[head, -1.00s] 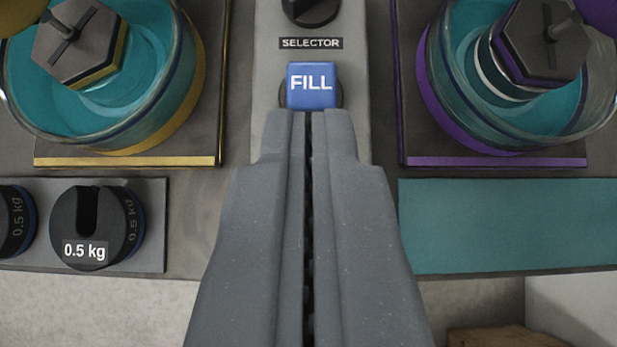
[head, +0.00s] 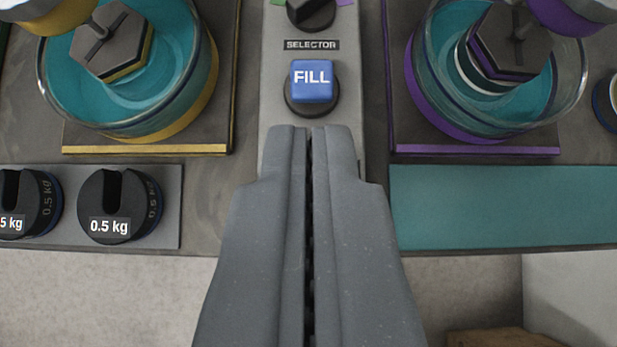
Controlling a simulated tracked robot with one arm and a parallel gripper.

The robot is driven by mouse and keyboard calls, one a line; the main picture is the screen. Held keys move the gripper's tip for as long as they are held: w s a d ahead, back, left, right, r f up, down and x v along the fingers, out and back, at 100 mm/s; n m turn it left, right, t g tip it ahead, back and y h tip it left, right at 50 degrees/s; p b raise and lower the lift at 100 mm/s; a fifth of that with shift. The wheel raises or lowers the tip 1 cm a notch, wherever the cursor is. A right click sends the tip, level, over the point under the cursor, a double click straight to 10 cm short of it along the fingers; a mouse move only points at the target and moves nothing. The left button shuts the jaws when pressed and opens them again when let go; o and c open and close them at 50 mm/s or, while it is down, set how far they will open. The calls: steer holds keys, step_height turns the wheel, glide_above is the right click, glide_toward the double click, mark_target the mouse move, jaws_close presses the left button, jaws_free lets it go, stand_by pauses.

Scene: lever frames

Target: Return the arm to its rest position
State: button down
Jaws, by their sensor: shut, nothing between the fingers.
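My gripper (head: 309,130) is shut with nothing between its fingers. It points up the picture over the front part of the grey control panel (head: 273,110). The blue FILL button (head: 312,82) is just beyond the fingertips, and a strip of its dark round base shows between them. I cannot tell how high the fingertips are above the panel.
A selector knob (head: 311,12) is behind the button. A glass vessel on a yellow-edged base (head: 145,150) stands left, another on a purple-edged base (head: 475,150) right. Black 0.5 kg weights (head: 118,207) sit front left. A teal plate (head: 505,207) lies bare front right.

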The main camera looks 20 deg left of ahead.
steer(key=d+r+m+t+h+b, duration=0.15)
steer(key=d+r, duration=0.25)
steer(key=r, duration=0.8)
steer(key=d+r+t+y+b, duration=0.1)
steer(key=d+r+t+b, duration=0.3)
steer(key=r, duration=0.9)
steer(key=s+d+r+m+h+b, duration=0.1)
steer(key=s+d+r, duration=0.3)
steer(key=r, duration=0.5)
steer(key=s+d+r+t+h, duration=0.1)
steer(key=s+d+r, duration=0.3)
steer(key=s+r, duration=0.5)
steer(key=shift+s+r+m+b, duration=0.15)
steer(key=shift+r+m+b, duration=0.2)
steer(key=shift+r, duration=0.4)
